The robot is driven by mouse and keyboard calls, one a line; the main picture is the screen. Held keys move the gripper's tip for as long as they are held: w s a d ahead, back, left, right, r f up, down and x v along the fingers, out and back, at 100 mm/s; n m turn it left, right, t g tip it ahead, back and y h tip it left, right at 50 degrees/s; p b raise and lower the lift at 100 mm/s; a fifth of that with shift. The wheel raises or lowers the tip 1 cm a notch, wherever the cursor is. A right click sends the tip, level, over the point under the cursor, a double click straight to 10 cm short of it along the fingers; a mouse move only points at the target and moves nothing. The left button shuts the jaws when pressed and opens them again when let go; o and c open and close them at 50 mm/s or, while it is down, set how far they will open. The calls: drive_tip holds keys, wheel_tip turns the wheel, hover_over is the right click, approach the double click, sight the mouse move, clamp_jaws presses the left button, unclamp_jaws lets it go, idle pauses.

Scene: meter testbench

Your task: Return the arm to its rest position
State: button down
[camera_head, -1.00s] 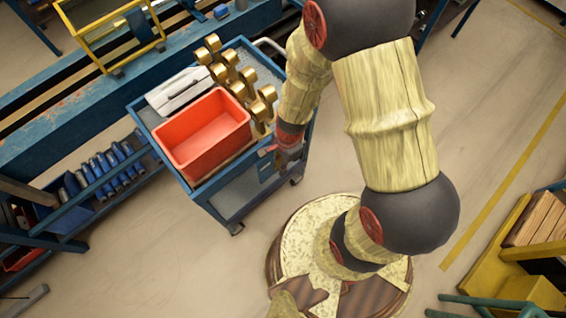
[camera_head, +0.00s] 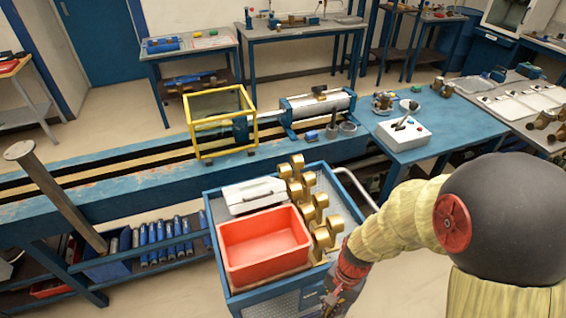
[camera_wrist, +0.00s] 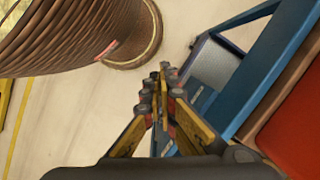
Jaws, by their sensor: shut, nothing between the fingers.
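My arm (camera_head: 400,215) reaches in from the right in the head view, bent down beside the blue cart. My gripper (camera_head: 332,304) hangs low at the cart's front right corner, its tip cut off by the lower picture edge. In the wrist view my gripper (camera_wrist: 165,78) points at the floor near the cart's blue frame. Its fingers are together and hold nothing. I cannot tell how far the fingers are from the cart frame.
The blue cart (camera_head: 216,292) carries a red bin (camera_head: 265,245), a white case (camera_head: 252,195) and several brass parts (camera_head: 318,207). Behind it runs a long blue bench (camera_head: 120,195) with a yellow frame (camera_head: 222,121). Bare floor (camera_wrist: 85,120) shows left of the gripper in the wrist view.

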drive_tip(key=d+r+n+t+h, duration=0.1)
drive_tip(key=d+r+n+t, duration=0.1)
drive_tip(key=r, duration=1.3)
drive_tip(key=d+r+n+t, duration=0.3)
drive_tip(key=r+n+t, duration=0.2)
drive_tip(key=r, duration=1)
drive_tip(key=shift+s+d+r+h+b, duration=0.3)
drive_tip(key=shift+s+d+h+b, duration=0.05)
drive_tip(key=shift+h+b, duration=0.1)
drive_tip(key=c, duration=2.6)
unclamp_jaws()
drive_tip(key=shift+r+t, duration=0.35)
drive_tip(key=shift+t, duration=0.05)
drive_tip(key=o, duration=0.4)
